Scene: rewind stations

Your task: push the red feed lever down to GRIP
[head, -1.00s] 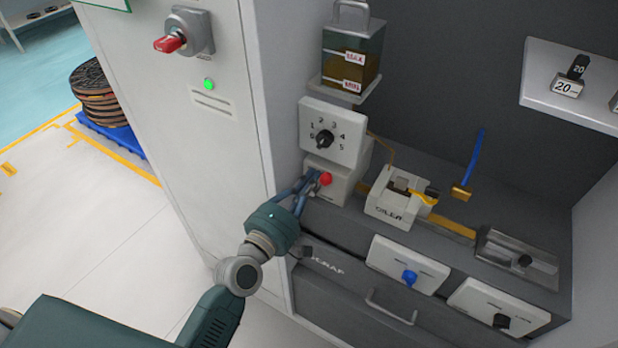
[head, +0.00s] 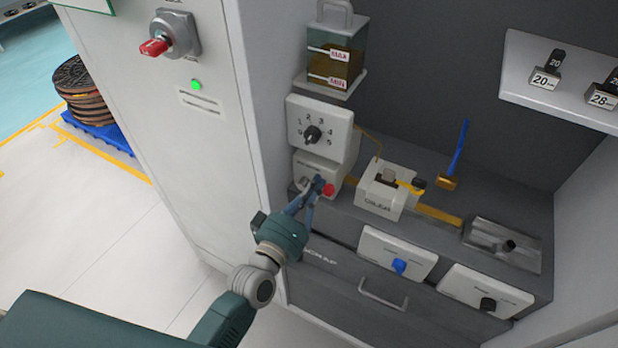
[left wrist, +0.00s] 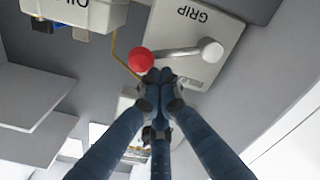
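The red feed lever has a red ball (head: 328,190) on its end, at the lower right of a small white box (head: 311,168). In the left wrist view, the ball (left wrist: 141,60) sits on a metal rod from a pale pivot (left wrist: 211,50). The rod lies close to level. The word GRIP (left wrist: 193,13) reads upside down beyond the rod. My left gripper (head: 318,183) has its fingertips together (left wrist: 160,78), just above the ball and close against it; contact is not certain. It holds nothing. My right gripper is not in view.
A numbered dial (head: 313,132) is above the lever box, with a liquid tank (head: 336,55) higher up. A white splicer-like block (head: 383,191) stands to the right on the grey bench. A cabinet wall (head: 165,115) with a red switch (head: 155,46) is at left.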

